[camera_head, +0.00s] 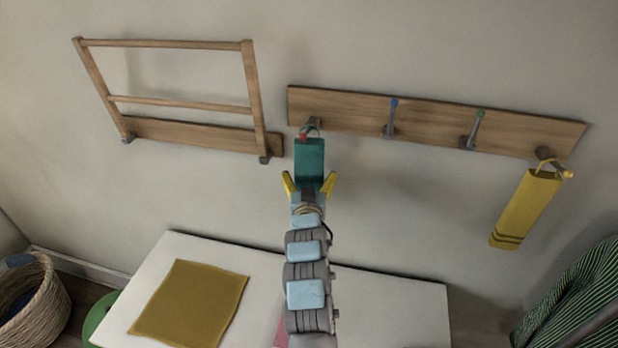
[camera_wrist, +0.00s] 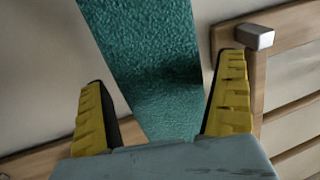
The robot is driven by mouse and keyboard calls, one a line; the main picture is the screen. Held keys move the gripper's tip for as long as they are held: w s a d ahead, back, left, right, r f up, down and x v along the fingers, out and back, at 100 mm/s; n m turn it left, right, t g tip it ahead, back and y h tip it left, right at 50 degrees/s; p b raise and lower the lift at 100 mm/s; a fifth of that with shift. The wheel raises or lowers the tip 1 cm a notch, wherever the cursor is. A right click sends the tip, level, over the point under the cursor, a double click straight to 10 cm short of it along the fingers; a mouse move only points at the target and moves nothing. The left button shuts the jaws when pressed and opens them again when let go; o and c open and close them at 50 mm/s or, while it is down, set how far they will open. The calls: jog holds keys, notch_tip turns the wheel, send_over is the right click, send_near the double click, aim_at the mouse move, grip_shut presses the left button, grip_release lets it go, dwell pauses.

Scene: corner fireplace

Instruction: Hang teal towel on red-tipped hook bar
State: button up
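The teal towel (camera_head: 310,160) hangs at the left end of the wooden hook bar (camera_head: 435,118). Its loop (camera_head: 313,128) is at the red-tipped hook (camera_head: 303,137) and appears to be over it. My gripper (camera_head: 310,184) is just below and in front of the towel, with its yellow fingers spread wide. In the wrist view the towel (camera_wrist: 150,60) passes between the open fingers (camera_wrist: 168,105). A gap shows beside the left finger; the right finger is close to the towel's edge, and contact is unclear.
A blue-tipped hook (camera_head: 392,118) and a green-tipped hook (camera_head: 473,130) are empty. A yellow towel (camera_head: 526,208) hangs at the bar's right end. A wooden rack (camera_head: 180,104) is on the left wall. Below are a white table (camera_head: 390,300) with a mustard cloth (camera_head: 190,302) and a basket (camera_head: 38,308).

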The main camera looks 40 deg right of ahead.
jog(key=v, duration=1.2)
dwell(0.3)
jog(key=shift+a, duration=0.1)
